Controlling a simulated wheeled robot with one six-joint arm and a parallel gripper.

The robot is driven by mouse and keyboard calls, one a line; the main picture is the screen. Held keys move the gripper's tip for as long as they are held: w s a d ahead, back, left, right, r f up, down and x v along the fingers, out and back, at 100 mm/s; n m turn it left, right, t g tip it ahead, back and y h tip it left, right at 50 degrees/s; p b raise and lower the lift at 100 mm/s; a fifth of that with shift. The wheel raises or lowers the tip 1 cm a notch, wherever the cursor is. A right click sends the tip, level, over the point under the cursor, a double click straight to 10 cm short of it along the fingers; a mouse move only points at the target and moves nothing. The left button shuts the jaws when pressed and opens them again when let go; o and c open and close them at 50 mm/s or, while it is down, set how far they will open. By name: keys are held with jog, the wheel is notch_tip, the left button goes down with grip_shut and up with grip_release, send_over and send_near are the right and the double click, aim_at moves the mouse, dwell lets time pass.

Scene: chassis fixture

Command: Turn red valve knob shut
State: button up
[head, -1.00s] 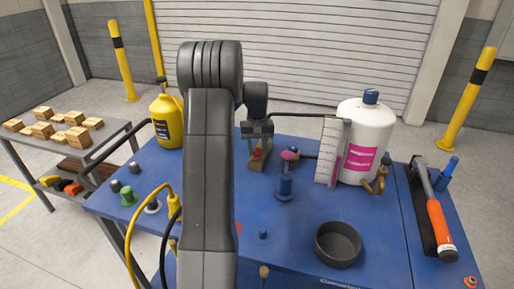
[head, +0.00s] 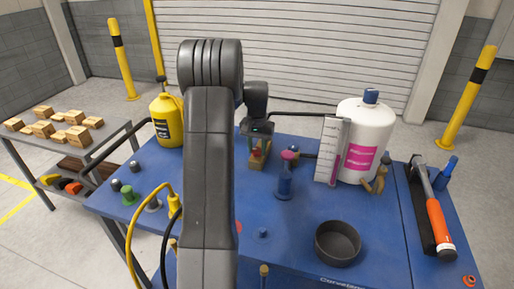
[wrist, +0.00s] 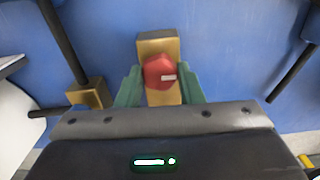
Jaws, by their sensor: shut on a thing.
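The red valve knob (wrist: 159,72) sits on a brass valve body (wrist: 161,98) in the wrist view. The knob also shows small below my wrist in the head view (head: 256,153). My gripper (wrist: 159,83) has its green fingers on the left and right sides of the knob and is shut on it. The dark palm hides the near end of the valve body.
Dark pipes (wrist: 290,75) run near the valve on both sides. On the blue bench stand a white bottle (head: 364,140), a yellow bottle (head: 168,122), a blue post with a pink top (head: 286,180) and a dark bowl (head: 338,244). A hammer (head: 436,217) lies at the right.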

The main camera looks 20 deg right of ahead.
aim_at(257, 149)
jog(key=shift+r, duration=0.1)
jog(key=o, duration=1)
jog(key=shift+c, duration=0.2)
jog(key=shift+r, duration=0.1)
notch_tip(257, 149, up, 14)
jog(key=shift+f+b, duration=0.2)
jog(key=shift+b, duration=0.25)
jog(key=shift+f, duration=0.15)
notch_tip(257, 149, down, 14)
jog(key=shift+r+p, duration=0.15)
jog(key=shift+p, duration=0.3)
